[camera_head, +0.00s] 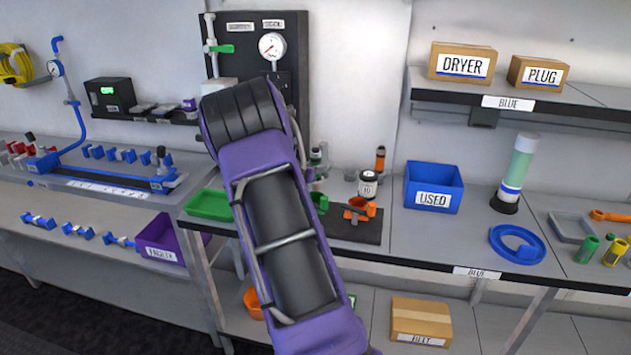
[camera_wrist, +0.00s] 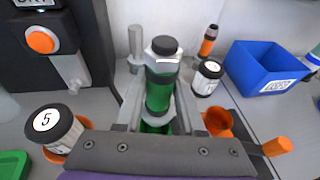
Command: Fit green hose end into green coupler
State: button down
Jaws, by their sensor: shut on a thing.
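My gripper (camera_wrist: 160,98) is shut on a green cylinder (camera_wrist: 159,92) with a grey hexagonal collar and a black cap, seen in the wrist view. The fingers stand on either side of it, and its lower end is partly hidden by my gripper. I cannot tell whether it is the green hose end or the green coupler. More green shows just below it between the fingers. In the head view my purple arm hides most of the work spot; a small green and grey piece (camera_head: 316,157) shows beside it. Two short green tubes (camera_head: 588,249) stand at the right.
A blue bin (camera_head: 433,187), green tray (camera_head: 208,205) and black gauge panel (camera_head: 238,57) stand near.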

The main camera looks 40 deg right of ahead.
jog(key=shift+f, duration=1.85)
jog(key=shift+f+b, duration=0.2)
jog(key=shift+b, duration=0.15)
jog(key=c, duration=0.5)
grip_release()
jog(key=shift+r, duration=0.2)
jog(key=shift+a+r, duration=0.1)
jog(key=shift+a, duration=0.15)
jog(key=v, duration=1.1)
jog(key=shift+s+a+r, duration=0.1)
jog(key=shift+s+a, duration=0.1)
jog(key=shift+s, duration=0.1)
